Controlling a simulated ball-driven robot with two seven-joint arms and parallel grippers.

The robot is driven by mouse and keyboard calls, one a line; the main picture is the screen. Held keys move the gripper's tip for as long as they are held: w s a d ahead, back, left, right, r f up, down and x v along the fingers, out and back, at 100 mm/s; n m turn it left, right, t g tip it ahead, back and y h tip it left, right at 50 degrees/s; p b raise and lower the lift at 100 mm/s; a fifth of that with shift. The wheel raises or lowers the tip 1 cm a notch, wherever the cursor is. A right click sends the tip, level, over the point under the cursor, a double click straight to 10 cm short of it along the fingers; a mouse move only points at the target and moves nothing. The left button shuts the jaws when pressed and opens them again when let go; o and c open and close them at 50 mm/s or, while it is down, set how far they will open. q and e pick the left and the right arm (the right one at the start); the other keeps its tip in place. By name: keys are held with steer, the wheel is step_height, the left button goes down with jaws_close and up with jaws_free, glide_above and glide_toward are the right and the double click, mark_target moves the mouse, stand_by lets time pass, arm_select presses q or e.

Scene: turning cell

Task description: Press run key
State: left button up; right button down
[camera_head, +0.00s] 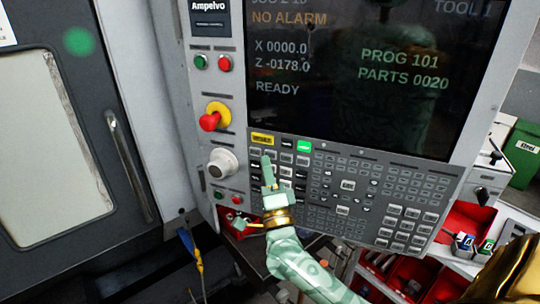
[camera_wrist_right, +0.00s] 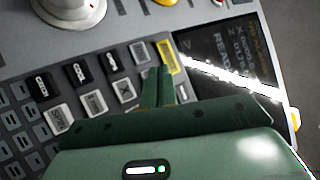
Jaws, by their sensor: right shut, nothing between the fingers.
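The control panel's keypad (camera_head: 335,185) fills the middle of the head view, below the screen. A green-lit key (camera_head: 304,146) and a yellow key (camera_head: 262,139) are in its top row; I cannot read which one is the run key. My right gripper (camera_head: 266,162) is shut and empty, its fingertips over the left part of the keypad just below the yellow key. In the right wrist view, the fingers (camera_wrist_right: 158,86) point towards the yellow key (camera_wrist_right: 169,57). I cannot tell whether they touch the panel. My left gripper is not in view.
The screen (camera_head: 370,75) reads NO ALARM, READY, PROG 101 and PARTS 0020. A red emergency stop (camera_head: 210,121) and a white knob (camera_head: 222,163) stick out left of the keypad. The machine door (camera_head: 60,130) is at left. Red bins (camera_head: 466,224) stand lower right.

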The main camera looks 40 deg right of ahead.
steer(key=shift+w+d, duration=0.1)
steer(key=shift+d, duration=0.05)
steer(key=shift+w+d, duration=0.15)
steer(key=shift+d, duration=0.05)
steer(key=shift+w+d, duration=0.2)
steer(key=shift+d, duration=0.1)
stand_by(0.8)
steer(key=shift+a, duration=0.1)
steer(key=shift+s+a+p, duration=0.45)
steer(key=shift+a, duration=0.1)
steer(key=shift+a, duration=0.1)
steer(key=shift+s+a+p, duration=0.3)
steer(key=shift+s+a, duration=0.45)
steer(key=shift+a, duration=0.25)
steer(key=shift+s+a+p, duration=0.25)
steer(key=shift+s+a, duration=0.45)
steer(key=shift+a, duration=0.25)
